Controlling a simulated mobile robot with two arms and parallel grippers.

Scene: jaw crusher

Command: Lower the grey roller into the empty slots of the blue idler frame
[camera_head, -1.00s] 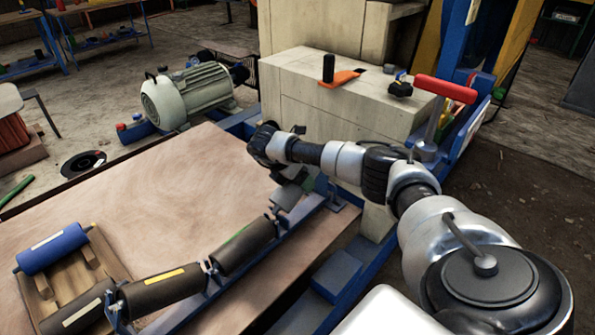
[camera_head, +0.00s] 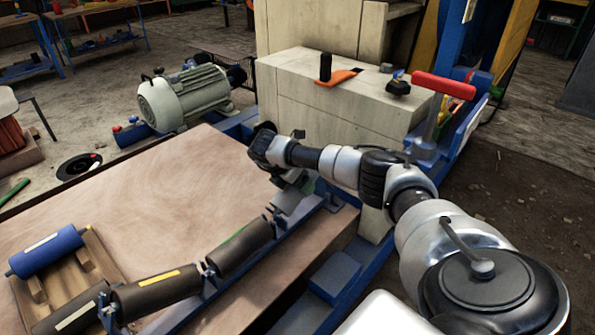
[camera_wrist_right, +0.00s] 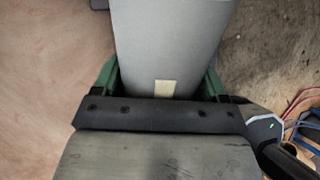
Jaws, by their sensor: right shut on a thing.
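My right gripper (camera_head: 292,186) is shut on the grey roller (camera_head: 288,202), above the far end of the blue idler frame (camera_head: 325,196). In the right wrist view the grey roller (camera_wrist_right: 170,45) lies between the green fingers of the right gripper (camera_wrist_right: 162,82), with a small pale label on it. The wrist hides part of the roller in the head view. I cannot tell whether its ends touch the slots. Several black rollers sit along the frame, including one with a green stripe (camera_head: 240,248) and one with a yellow label (camera_head: 158,292). My left gripper is not in view.
A blue roller (camera_head: 46,250) rests on a wooden cradle (camera_head: 98,258) at the left. The wooden tabletop (camera_head: 150,190) is clear in its middle. A beige machine block (camera_head: 335,105) stands just behind my right wrist. A grey motor (camera_head: 185,98) stands beyond the table.

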